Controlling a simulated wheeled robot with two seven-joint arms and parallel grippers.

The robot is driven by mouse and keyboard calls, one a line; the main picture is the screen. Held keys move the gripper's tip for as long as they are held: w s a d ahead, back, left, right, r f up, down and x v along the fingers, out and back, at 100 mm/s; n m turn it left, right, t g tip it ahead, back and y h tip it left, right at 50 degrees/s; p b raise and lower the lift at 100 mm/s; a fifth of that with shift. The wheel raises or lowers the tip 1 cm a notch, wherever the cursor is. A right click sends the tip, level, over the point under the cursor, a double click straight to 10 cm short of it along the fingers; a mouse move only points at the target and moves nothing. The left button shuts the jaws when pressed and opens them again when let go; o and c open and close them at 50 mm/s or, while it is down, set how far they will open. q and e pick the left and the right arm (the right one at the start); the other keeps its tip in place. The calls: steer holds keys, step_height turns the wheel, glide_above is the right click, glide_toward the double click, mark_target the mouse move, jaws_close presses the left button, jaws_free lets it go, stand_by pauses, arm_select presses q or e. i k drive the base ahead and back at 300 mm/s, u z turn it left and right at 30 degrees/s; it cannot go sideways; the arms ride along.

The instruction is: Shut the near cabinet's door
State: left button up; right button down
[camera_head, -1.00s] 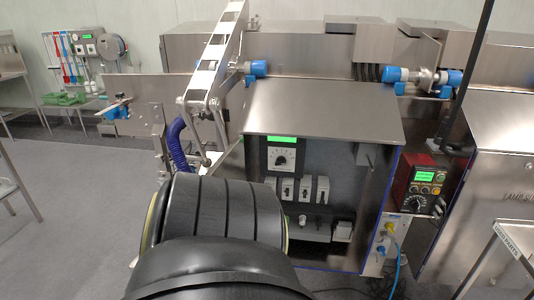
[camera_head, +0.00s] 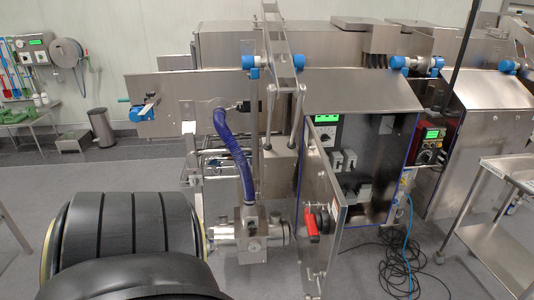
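The near cabinet (camera_head: 366,130) stands right of centre with its front open. Its door (camera_head: 322,195) stands swung out toward me, seen nearly edge-on, hinged at the cabinet's left side. A red handle (camera_head: 311,226) sits on the door near its lower part. Inside the cabinet I see a dial panel with a green display (camera_head: 327,119) and several switch modules. Neither of my grippers is in view.
A steel cart (camera_head: 495,215) stands at the right. Black cables (camera_head: 390,268) lie coiled on the floor in front of the cabinet. A blue hose (camera_head: 233,155) and steel machine parts stand left of the door. Grey floor shows at the lower middle.

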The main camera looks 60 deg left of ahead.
mark_target(319, 182)
steer(key=k, duration=0.8)
steer(key=u, duration=1.35)
steer(key=i, duration=1.7)
steer(key=z, duration=2.15)
